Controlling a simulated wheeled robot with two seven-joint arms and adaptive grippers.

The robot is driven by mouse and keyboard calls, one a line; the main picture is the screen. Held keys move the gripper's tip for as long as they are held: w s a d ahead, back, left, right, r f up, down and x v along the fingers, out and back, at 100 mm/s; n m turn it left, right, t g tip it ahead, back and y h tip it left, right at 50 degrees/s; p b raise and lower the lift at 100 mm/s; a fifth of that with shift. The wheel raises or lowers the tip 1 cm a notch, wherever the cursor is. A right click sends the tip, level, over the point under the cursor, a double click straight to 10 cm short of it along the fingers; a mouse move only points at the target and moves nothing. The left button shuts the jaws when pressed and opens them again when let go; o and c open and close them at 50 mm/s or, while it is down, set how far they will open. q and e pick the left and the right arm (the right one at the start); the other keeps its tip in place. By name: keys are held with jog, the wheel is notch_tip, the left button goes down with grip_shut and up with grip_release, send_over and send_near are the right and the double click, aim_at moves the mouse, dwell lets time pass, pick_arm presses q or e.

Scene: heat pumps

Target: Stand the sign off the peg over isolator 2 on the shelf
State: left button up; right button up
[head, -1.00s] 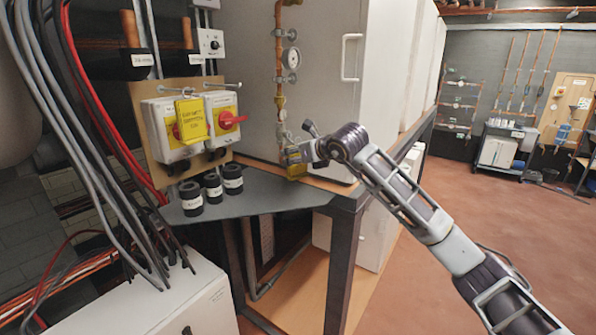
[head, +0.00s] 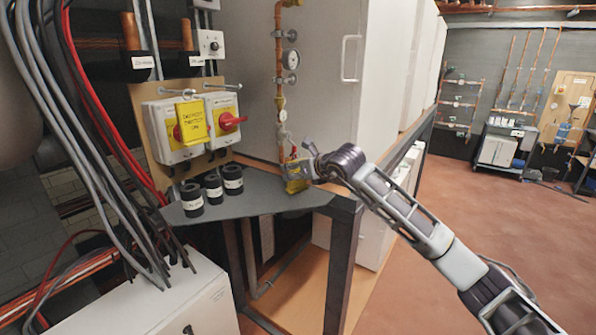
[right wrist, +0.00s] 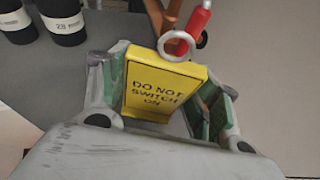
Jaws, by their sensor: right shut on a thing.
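A yellow sign reading "DO NOT SWITCH ON" stands between the fingers of my right gripper (right wrist: 162,108) in the right wrist view, with a pale ring at its top edge. In the head view my right gripper (head: 307,170) is shut on this sign (head: 294,180), which is roughly upright at the grey shelf's (head: 262,197) right end. I cannot tell whether its bottom touches the shelf. The peg (head: 224,86) over the right isolator (head: 224,120) is bare. Another yellow sign (head: 193,121) hangs in front of the left isolator (head: 163,132). My left gripper is not in view.
Three black labelled cylinders (head: 212,187) stand on the shelf's left part; two show in the right wrist view (right wrist: 62,18). A copper pipe with a gauge (head: 292,59) rises behind the held sign, beside a white cabinet (head: 330,95). The shelf between cylinders and sign is clear.

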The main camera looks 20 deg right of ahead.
jog(key=shift+f, duration=0.35)
jog(key=shift+f, duration=0.2)
jog(key=o, duration=0.8)
jog(key=shift+c, duration=0.2)
jog(key=shift+r, duration=0.15)
jog(key=b+v, duration=0.3)
jog(key=v, duration=0.9)
jog(key=shift+d, duration=0.1)
